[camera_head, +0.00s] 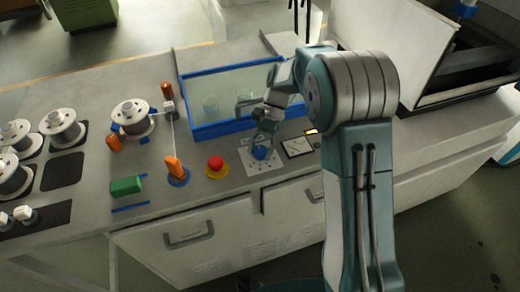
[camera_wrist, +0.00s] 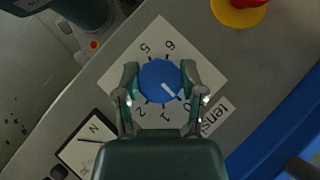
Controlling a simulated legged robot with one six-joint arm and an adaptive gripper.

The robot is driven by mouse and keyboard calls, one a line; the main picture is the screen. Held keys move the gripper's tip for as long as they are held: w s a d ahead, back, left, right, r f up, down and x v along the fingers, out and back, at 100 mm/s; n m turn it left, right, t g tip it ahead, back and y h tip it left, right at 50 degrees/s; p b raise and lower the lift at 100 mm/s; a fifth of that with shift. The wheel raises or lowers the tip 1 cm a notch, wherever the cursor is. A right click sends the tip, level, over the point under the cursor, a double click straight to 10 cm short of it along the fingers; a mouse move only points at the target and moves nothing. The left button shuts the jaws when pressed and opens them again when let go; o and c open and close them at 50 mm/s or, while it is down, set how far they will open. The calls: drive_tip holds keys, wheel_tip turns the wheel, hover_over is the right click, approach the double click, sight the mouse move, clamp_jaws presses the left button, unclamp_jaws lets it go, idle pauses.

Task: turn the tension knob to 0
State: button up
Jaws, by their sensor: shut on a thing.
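The tension knob (camera_wrist: 160,80) is a round blue knob with a white pointer line, set on a white square dial plate (camera_wrist: 196,50) with black digits. The pointer aims to the lower right, toward the 0 mark. The digits 5, 6, 2 and 1 also show; my gripper hides part of the dial. My gripper (camera_wrist: 159,72) is shut on the knob, one finger on each side. In the head view the knob (camera_head: 260,153) sits on the bench front, with my gripper (camera_head: 265,138) directly above and around it.
A red stop button (camera_head: 215,163) on a yellow base stands left of the dial. A meter (camera_head: 298,147) lies to its right. A blue-rimmed tank (camera_head: 195,105) is behind.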

drive_tip(key=shift+w, duration=0.1)
drive_tip(key=o, duration=1.1)
drive_tip(key=shift+o, duration=0.2)
drive_tip(key=v, duration=1.2)
drive_tip(key=shift+a, duration=0.1)
